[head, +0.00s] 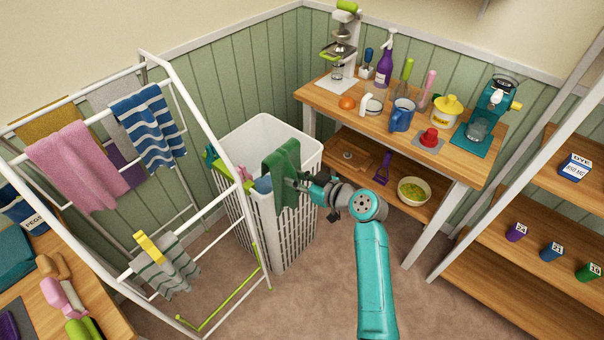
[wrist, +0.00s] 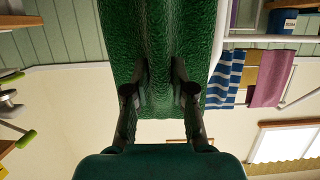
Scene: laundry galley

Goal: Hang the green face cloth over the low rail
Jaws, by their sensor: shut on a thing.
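The green face cloth (head: 283,165) is dark green and hangs in folds at the right front of the white laundry basket (head: 292,240), overlapping its rim in the head view. I cannot tell whether it touches the rim. My gripper (head: 303,184) is shut on the cloth's right side. In the wrist view the cloth (wrist: 165,35) fills the top middle, between and beyond the fingertips of my gripper (wrist: 161,80). The low rail (head: 218,211) is a white bar on the drying rack, left of the basket.
A yellow peg (head: 149,247) sits on the striped cloth. Pink (head: 78,165) and blue-striped (head: 150,127) towels hang on the upper rail. The rack's white slanted post (head: 215,140) stands close to the basket. A wooden bench (head: 330,101) with several kitchen items stands behind.

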